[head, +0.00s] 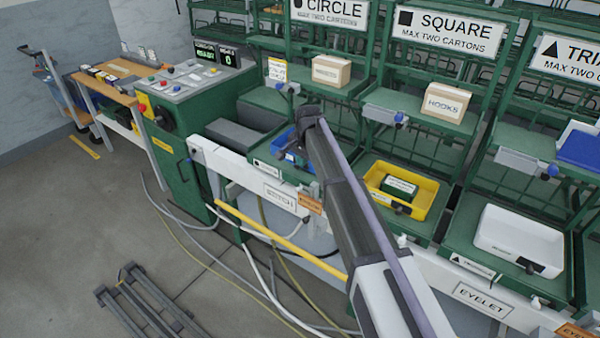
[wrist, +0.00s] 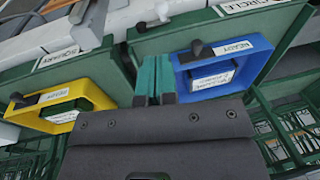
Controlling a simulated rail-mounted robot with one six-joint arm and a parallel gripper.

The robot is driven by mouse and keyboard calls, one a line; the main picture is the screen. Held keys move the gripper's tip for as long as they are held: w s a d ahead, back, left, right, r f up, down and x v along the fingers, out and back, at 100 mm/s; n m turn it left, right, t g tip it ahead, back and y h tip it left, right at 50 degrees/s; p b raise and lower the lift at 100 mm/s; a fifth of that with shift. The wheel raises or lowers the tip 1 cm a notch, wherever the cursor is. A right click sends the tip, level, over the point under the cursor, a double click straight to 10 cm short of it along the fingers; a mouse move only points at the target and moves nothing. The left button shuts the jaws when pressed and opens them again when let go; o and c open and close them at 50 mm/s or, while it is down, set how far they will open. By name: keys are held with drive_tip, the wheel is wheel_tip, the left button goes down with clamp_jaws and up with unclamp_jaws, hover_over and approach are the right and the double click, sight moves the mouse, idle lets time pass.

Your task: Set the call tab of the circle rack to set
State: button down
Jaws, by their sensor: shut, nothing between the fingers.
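The circle rack, under its CIRCLE sign (head: 330,12), stands at upper centre in the head view. On its front left are a yellow-edged card (head: 277,69) and a small grey bracket with a blue knob (head: 283,87). I cannot tell for sure which part is the call tab, nor read its setting. My gripper (wrist: 153,78) is shut and empty in the wrist view, beside the blue bin (wrist: 264,42). In the head view my arm partly hides this blue bin (head: 277,143).
The square rack's carton (head: 446,102) and blue knob (head: 399,118) are to the right. A yellow bin (head: 432,190) and white bin (head: 520,232) sit on the lower shelves. The white rail (head: 240,172) runs in front. A green control cabinet (head: 165,140) stands left.

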sight(298, 188)
drive_tip(key=f+b, duration=0.4)
drive_tip(key=w+a+f+b, duration=0.1)
drive_tip(key=f+b, duration=0.3)
drive_tip(key=w+f+b, duration=0.1)
drive_tip(key=f+b, duration=0.3)
drive_tip(key=f, duration=0.1)
drive_tip(key=shift+a+f, duration=0.1)
drive_tip(key=shift+a, duration=0.1)
